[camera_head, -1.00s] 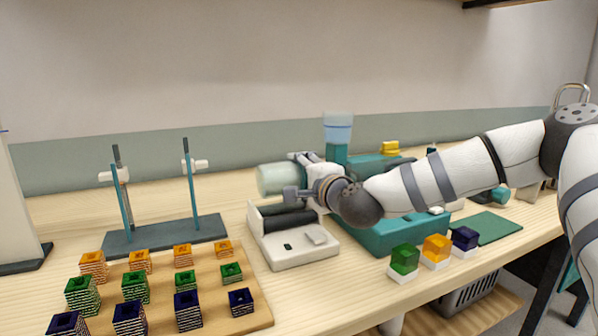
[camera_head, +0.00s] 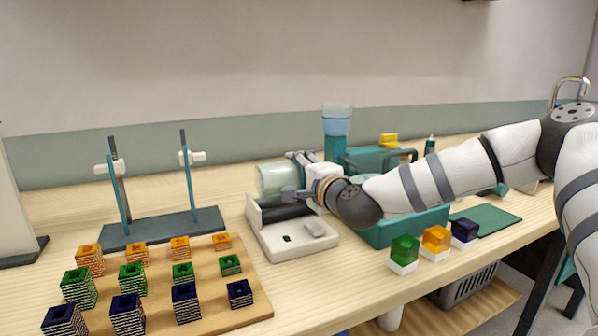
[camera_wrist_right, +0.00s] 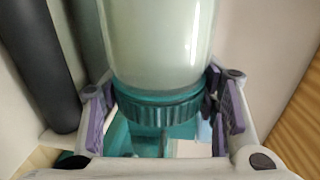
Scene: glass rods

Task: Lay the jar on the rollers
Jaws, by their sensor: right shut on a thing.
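The jar (camera_head: 271,182) is a clear glass cylinder lying on its side, its glass end pointing left in the head view. In the right wrist view the jar (camera_wrist_right: 158,45) shows a teal ribbed lid. My right gripper (camera_head: 300,178) is shut on the jar near its lid end; the purple pads (camera_wrist_right: 165,115) sit on both sides of it. The roller machine (camera_head: 290,240) is a white base with black rollers (camera_head: 268,211). The jar is over the rollers; a black roller (camera_wrist_right: 42,65) shows beside it in the wrist view. I cannot tell whether they touch. My left gripper is not in view.
A wooden board (camera_head: 215,300) with several coloured ribbed blocks lies front left. A two-post stand (camera_head: 160,232) is behind it. A teal machine (camera_head: 385,228) stands right of the rollers, with three coloured cubes (camera_head: 436,238) before it.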

